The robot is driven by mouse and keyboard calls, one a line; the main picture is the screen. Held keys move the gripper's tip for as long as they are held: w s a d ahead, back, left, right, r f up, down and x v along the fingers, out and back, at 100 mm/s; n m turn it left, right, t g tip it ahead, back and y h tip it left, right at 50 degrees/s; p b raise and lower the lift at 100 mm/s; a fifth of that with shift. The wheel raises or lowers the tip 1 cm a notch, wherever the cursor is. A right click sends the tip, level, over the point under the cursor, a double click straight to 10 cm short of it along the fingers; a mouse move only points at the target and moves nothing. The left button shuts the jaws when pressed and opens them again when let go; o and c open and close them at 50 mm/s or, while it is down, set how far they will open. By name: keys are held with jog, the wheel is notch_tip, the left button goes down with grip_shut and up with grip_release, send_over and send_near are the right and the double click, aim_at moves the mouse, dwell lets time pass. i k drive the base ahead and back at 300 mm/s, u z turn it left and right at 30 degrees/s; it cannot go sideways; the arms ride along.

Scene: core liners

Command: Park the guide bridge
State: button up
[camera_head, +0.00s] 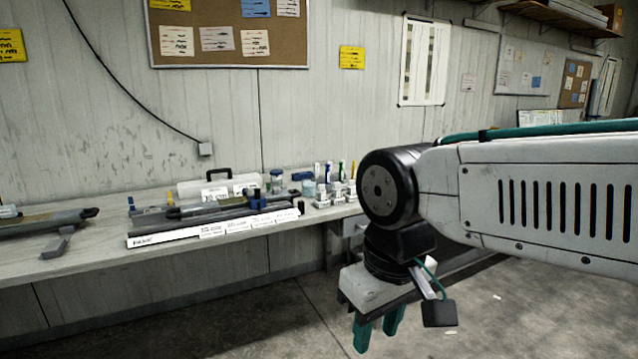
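My gripper (378,328) hangs over the floor in front of the bench, its teal fingers pointing down and apart with nothing visible between them. I cannot tell for sure which part is the guide bridge. A small dark blue block (255,196) stands at the right part of a long dark liner assembly (215,209) on the bench. A grey bracket-like piece (58,243) lies at the bench's left front, by another dark tube (45,220). My gripper is well to the right of both pieces and touches neither.
The long bench (95,262) runs along the wall. A white labelled strip (185,232) lies at its front edge. A white case (218,187), jars and bottles (309,187) and small white racks (335,193) stand behind and right. Bare bench shows between the two tubes.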

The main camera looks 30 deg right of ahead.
aim_at(257, 201)
jog(key=z, duration=0.5)
jog(key=i, duration=1.3)
jog(key=u, duration=0.35)
